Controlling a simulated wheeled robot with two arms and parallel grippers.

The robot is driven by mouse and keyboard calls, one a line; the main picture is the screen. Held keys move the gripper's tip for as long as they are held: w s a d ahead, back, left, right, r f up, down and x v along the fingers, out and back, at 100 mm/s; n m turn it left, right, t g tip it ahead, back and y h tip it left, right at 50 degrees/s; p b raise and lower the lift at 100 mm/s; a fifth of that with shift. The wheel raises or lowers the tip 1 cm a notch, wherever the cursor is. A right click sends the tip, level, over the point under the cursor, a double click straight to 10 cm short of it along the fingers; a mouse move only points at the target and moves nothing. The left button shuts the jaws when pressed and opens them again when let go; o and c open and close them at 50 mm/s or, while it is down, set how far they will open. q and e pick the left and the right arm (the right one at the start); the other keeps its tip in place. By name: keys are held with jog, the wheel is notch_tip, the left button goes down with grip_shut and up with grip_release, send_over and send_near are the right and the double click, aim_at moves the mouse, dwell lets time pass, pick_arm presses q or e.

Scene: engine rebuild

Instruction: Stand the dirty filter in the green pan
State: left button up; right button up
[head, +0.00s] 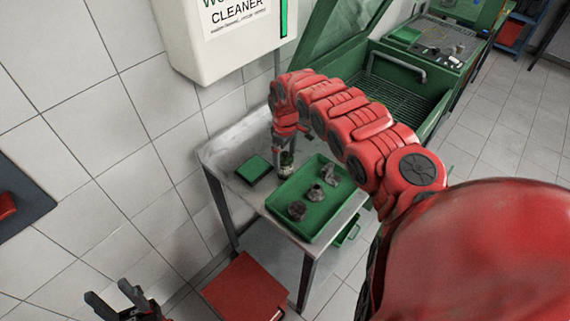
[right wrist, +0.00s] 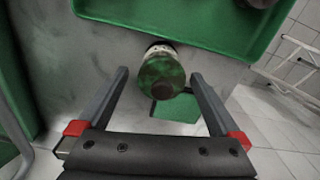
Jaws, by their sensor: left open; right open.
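The filter, a small cylinder with a stained green end and a pale band, stands on the metal table beside the green pan, in the head view (head: 286,169) and in the right wrist view (right wrist: 162,72). The gripper partly hides the filter in the head view. The green pan (head: 325,209) is a rectangular tray holding several dark metal parts; its edge also shows in the right wrist view (right wrist: 180,28). My left gripper (head: 112,295) is open and empty, low at bottom left.
A white cleaner box (head: 225,45) hangs on the wall above. A green washer with raised lid (head: 410,100) stands behind. A red box (head: 245,287) is on the floor.

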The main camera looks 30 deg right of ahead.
aim_at(285, 165)
jog(key=f, duration=0.1)
jog(key=f+p, duration=0.1)
jog(key=f, duration=0.1)
jog(key=shift+s+a, duration=0.1)
jog(key=shift+a, duration=0.1)
jog(key=shift+d+f+p, duration=0.1)
jog(key=shift+f+p, duration=0.25)
jog(key=shift+f, duration=0.55)
jog(key=shift+c, duration=0.3)
grip_shut()
jog(key=shift+r, duration=0.1)
jog(key=shift+r, duration=0.1)
